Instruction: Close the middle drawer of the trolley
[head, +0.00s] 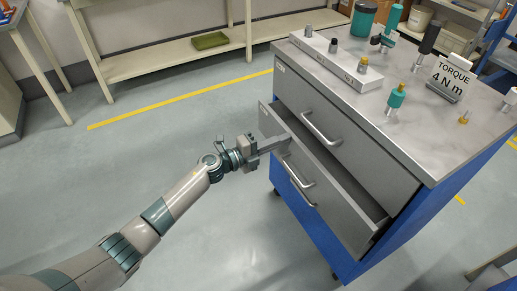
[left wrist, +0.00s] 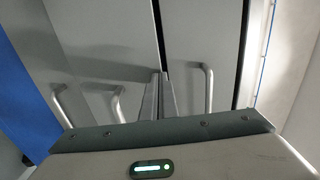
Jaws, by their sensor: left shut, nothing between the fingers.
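The trolley (head: 345,262) has a blue body and grey drawers. Its middle drawer (head: 340,217) is pulled partway out, with its inside showing below the top drawer (head: 350,150), which looks flush. The middle drawer's bar handle (head: 298,175) is on its front. My left gripper (head: 282,146) is shut and empty, with its fingertips at the upper left part of the middle drawer's front. In the left wrist view the shut fingers (left wrist: 159,96) point at the grey drawer fronts beside a dark gap. I cannot tell whether they touch. My right gripper is out of view.
The trolley top (head: 400,135) carries a socket rail (head: 335,62), green-handled tools and a torque sign (head: 452,78). The floor left of the trolley is clear, with a yellow line (head: 180,101).

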